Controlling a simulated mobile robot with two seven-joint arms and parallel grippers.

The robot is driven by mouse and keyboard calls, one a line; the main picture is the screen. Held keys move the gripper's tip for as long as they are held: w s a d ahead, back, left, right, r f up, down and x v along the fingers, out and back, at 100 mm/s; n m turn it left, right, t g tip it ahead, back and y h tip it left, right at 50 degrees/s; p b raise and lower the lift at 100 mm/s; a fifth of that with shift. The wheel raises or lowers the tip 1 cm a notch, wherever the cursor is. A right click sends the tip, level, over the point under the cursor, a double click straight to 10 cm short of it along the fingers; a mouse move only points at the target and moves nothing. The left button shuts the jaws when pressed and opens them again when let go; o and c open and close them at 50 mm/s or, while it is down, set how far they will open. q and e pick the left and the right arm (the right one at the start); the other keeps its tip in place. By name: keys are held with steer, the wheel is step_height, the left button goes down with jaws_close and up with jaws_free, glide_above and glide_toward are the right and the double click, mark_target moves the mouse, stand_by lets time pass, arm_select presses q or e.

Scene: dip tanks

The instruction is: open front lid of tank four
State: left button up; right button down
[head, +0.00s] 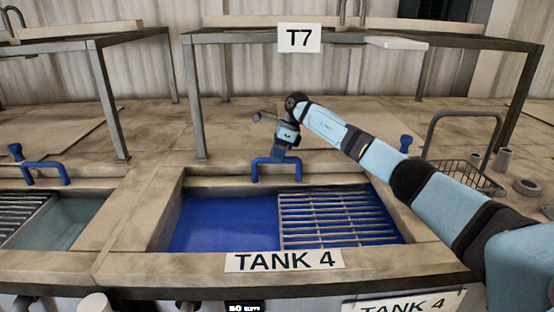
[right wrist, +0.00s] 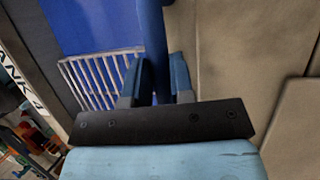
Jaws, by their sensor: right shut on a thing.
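Tank four shows in the head view with a "TANK 4" label (head: 284,261) on its front rim. Its opening shows a deep blue inside (head: 222,224) at left and a metal slatted rack (head: 335,218) at right. A blue handle (head: 257,172) stands at the back edge of the opening. My right gripper (head: 278,157) reaches it from above and is shut on its bar. In the right wrist view the blue bar (right wrist: 153,40) runs between the two fingers (right wrist: 154,88). I cannot tell where the front lid itself lies. My left gripper is out of view.
A metal frame with a "T7" sign (head: 299,38) stands behind the tank. A wire basket (head: 460,173) and small cylinders sit at right. A neighbouring tank with its own blue handle (head: 46,167) is at left. The counter behind is mostly clear.

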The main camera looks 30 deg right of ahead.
steer(key=c, duration=1)
jaws_free()
steer(key=shift+d+r, duration=0.1)
steer(key=shift+r, duration=0.05)
steer(key=b+v, duration=0.1)
steer(key=v, duration=1.2)
steer(key=shift+r, duration=0.25)
steer(key=shift+d, duration=0.1)
